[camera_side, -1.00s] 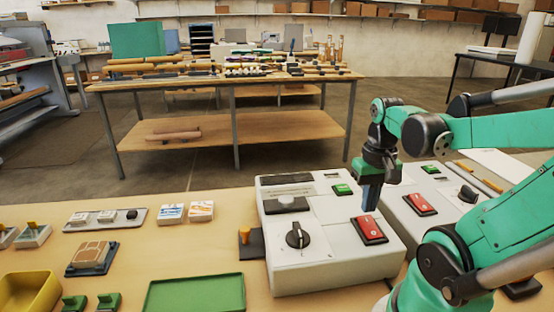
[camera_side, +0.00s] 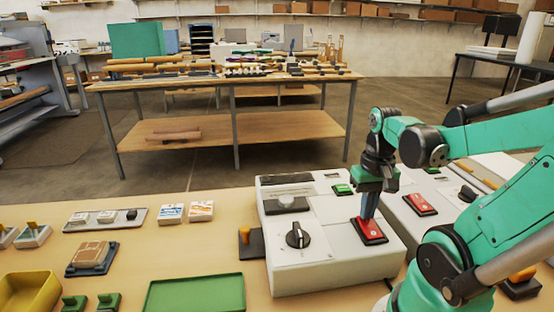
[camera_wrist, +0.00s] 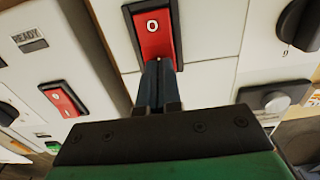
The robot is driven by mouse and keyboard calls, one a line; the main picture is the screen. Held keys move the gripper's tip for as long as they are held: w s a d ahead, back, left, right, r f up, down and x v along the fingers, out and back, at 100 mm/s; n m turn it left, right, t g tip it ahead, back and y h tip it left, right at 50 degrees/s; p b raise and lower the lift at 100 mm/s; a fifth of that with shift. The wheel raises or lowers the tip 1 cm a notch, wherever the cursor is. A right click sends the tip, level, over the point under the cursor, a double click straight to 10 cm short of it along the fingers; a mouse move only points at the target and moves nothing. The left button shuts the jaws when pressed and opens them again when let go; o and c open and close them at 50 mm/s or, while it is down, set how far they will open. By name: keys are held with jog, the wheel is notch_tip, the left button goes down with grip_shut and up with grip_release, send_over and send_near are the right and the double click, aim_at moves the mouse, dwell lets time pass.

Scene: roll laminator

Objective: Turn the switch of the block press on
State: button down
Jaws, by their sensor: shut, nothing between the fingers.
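A white machine (camera_side: 325,268) carries a red rocker switch (camera_side: 373,236) in a black frame. I cannot read its name, so I cannot confirm it is the block press. My gripper (camera_side: 365,217) is shut and empty, pointing down with its fingertips at the far part of this switch, apparently touching it. In the wrist view the fingertips (camera_wrist: 157,64) cover one end of the red switch (camera_wrist: 152,40). A white "0" shows on the uncovered end; any mark under the fingers is hidden. Whether the rocker has tipped is unclear.
The machine also has a black knob (camera_side: 297,235), a grey round part (camera_side: 286,203) and a green indicator (camera_side: 342,189). A second white machine with another red switch (camera_side: 420,204) stands close on the right. A green tray (camera_side: 195,294) lies at the front left.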

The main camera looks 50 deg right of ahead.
jog(key=shift+f, duration=0.35)
jog(key=shift+r, duration=3.5)
jog(key=w+a+n+t, duration=0.1)
jog(key=w+a, duration=0.1)
jog(key=w+a+f+n+t+h, duration=0.1)
jog(key=w+a+n, duration=0.1)
jog(key=w, duration=0.1)
jog(key=w+a+n+t, duration=0.1)
jog(key=w+a+n, duration=0.1)
jog(key=w, duration=0.1)
jog(key=shift+a+f+t, duration=0.15)
jog(key=shift+f+t, duration=0.25)
jog(key=w+a+n+t, duration=0.1)
jog(key=a, duration=0.1)
jog(key=w+a+n+t, duration=0.1)
jog(key=a, duration=0.2)
jog(key=w+a+n+t+y, duration=0.1)
jog(key=a+n, duration=0.1)
jog(key=shift+w+a, duration=0.35)
jog(key=shift+a, duration=0.05)
